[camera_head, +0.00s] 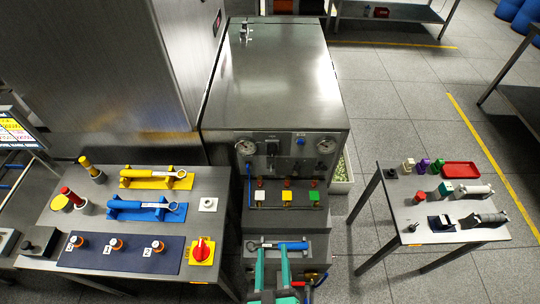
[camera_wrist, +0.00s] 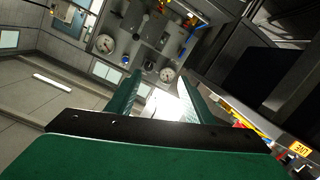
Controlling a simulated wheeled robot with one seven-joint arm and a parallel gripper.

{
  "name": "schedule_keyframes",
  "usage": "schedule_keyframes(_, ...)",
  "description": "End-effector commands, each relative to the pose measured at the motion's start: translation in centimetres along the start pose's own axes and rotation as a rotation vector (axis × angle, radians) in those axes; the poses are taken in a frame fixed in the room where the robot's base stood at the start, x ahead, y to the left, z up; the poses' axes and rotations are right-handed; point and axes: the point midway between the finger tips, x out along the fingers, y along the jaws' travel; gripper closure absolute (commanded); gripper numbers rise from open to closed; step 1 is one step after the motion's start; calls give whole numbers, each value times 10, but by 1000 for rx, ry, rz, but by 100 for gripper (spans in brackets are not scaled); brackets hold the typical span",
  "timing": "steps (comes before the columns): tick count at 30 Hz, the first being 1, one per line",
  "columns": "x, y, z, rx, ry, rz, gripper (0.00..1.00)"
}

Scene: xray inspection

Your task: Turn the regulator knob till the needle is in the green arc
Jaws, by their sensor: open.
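The panel on the front of the steel cabinet has a left gauge (camera_head: 246,147) and a right gauge (camera_head: 326,146). Both have white dials, also visible in the wrist view (camera_wrist: 105,43) (camera_wrist: 167,74). Their needles and any green arc are too small to read. A dark knob-like fitting (camera_head: 271,148) sits between the gauges, with a small blue part (camera_head: 300,141) to its right. I cannot tell for certain which is the regulator knob. My gripper (camera_head: 272,247) is open and empty, low in front of the cabinet and apart from the panel; its teal fingers show in the wrist view (camera_wrist: 158,80).
A right table (camera_head: 440,205) holds small parts and a red tray (camera_head: 461,169).

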Motion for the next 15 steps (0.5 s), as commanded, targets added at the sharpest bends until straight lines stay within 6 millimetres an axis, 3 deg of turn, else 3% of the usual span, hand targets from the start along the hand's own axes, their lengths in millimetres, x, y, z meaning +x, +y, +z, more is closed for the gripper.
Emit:
schedule_keyframes(1,22,2,-3,-36,17,8,53)
schedule_keyframes(9,127,6,-27,-241,75,33,53)
schedule_keyframes(15,188,13,-53,-355,100,59,53)
